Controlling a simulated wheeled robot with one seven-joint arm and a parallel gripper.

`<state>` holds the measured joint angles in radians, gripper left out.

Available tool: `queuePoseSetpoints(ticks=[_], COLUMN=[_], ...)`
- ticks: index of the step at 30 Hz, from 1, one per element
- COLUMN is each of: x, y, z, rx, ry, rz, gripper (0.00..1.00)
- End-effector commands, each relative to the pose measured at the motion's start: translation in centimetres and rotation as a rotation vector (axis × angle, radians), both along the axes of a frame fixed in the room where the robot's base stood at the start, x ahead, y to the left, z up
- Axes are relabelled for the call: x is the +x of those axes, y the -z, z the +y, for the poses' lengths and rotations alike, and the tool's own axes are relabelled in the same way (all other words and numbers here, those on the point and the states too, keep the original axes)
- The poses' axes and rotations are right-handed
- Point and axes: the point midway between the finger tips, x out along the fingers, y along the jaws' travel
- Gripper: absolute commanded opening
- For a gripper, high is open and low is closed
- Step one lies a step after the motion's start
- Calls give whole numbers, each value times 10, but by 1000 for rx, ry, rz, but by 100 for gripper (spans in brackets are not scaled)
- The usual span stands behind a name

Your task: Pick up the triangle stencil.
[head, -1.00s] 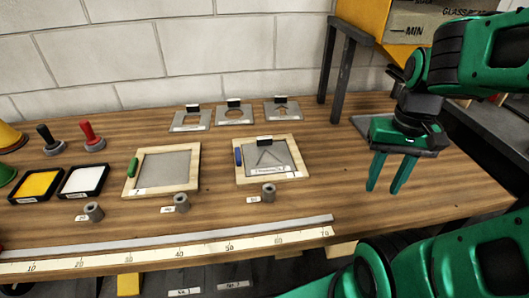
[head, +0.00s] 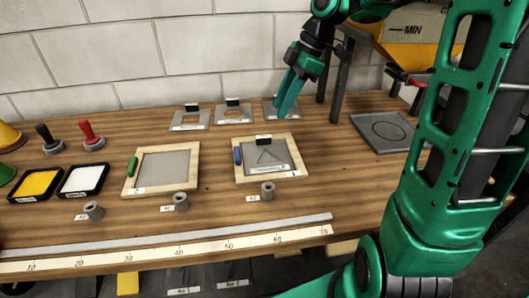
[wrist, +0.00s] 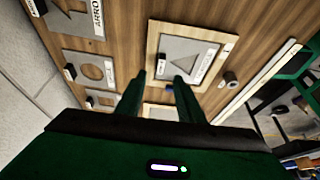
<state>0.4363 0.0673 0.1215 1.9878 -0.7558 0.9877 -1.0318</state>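The triangle stencil (head: 279,157) is a flat grey plate with a triangular cut-out and a small black grip block on its back edge. It lies inside the right wooden frame (head: 240,178); in the wrist view the stencil (wrist: 172,58) is beyond my fingers. My gripper (head: 282,111) has green fingers and is above the back of the bench, in front of the arrow stencil in the head view. The wrist view shows the gripper (wrist: 160,76) open, with nothing between its fingers.
An arrow stencil (head: 269,103), circle stencil (head: 221,117) and square stencil (head: 178,126) lie in a back row. A second wooden frame (head: 128,184) is to the left. Grey weights stand in front. A dark post (head: 346,75) rises behind.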

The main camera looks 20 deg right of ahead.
Motion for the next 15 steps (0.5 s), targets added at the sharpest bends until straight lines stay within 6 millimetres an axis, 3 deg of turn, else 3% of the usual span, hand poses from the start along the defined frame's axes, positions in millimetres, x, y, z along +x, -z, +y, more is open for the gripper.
queuePoseSetpoints(ticks=[9, 15], x=[2, 3], y=[40, 50], z=[18, 23], rx=[0, -1], ry=[-4, -3], rz=[2, 1], gripper=[34, 34])
